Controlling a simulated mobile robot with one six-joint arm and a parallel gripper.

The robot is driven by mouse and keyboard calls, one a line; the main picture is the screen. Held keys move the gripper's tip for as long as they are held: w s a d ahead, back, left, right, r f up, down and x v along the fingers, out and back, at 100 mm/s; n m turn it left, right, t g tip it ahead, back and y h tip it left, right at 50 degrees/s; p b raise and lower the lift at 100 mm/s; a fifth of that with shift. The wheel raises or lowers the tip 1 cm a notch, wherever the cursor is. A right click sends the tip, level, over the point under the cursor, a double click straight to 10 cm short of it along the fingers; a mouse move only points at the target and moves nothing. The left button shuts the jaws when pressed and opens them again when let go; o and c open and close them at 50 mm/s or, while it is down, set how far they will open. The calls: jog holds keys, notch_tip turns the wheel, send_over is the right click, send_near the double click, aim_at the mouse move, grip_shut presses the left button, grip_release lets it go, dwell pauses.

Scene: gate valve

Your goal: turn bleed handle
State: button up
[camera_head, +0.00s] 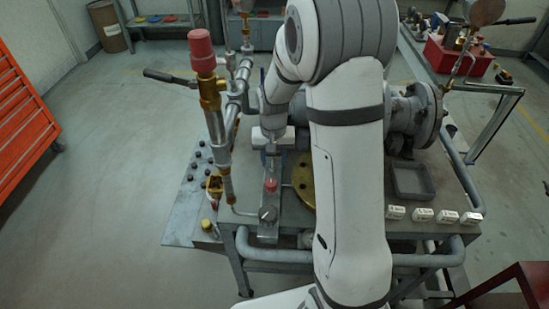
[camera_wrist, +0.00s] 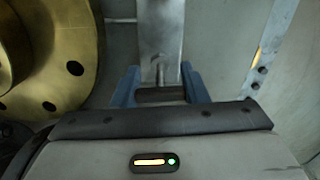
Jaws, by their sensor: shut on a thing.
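My gripper (camera_wrist: 160,84) shows two blue fingers in the wrist view, one on each side of a short dark bar (camera_wrist: 161,95), which appears to be the bleed handle. The fingers are shut on it. A grey metal plate (camera_wrist: 160,40) runs up from the bar, away from my gripper. In the head view my gripper (camera_head: 272,149) points down over the bench, at the far end of a grey metal strip (camera_head: 268,234) with a red knob (camera_head: 270,185) and a round fitting. The handle itself is too small to make out there, and my arm hides part of the area.
A brass flange (camera_wrist: 50,50) lies close left in the wrist view. In the head view, an upright pipe with a red cap (camera_head: 202,50) stands left of my gripper. A grey tray (camera_head: 411,182) and several white labelled blocks (camera_head: 422,215) are on the right. Open floor lies left.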

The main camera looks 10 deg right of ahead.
jog(key=n, duration=0.4)
jog(key=shift+b, duration=0.35)
jog(key=n, duration=0.3)
jog(key=shift+n, duration=0.4)
jog(key=n+b, duration=0.1)
jog(key=n, duration=0.3)
jog(key=shift+n, duration=1.8)
jog(key=o, duration=1)
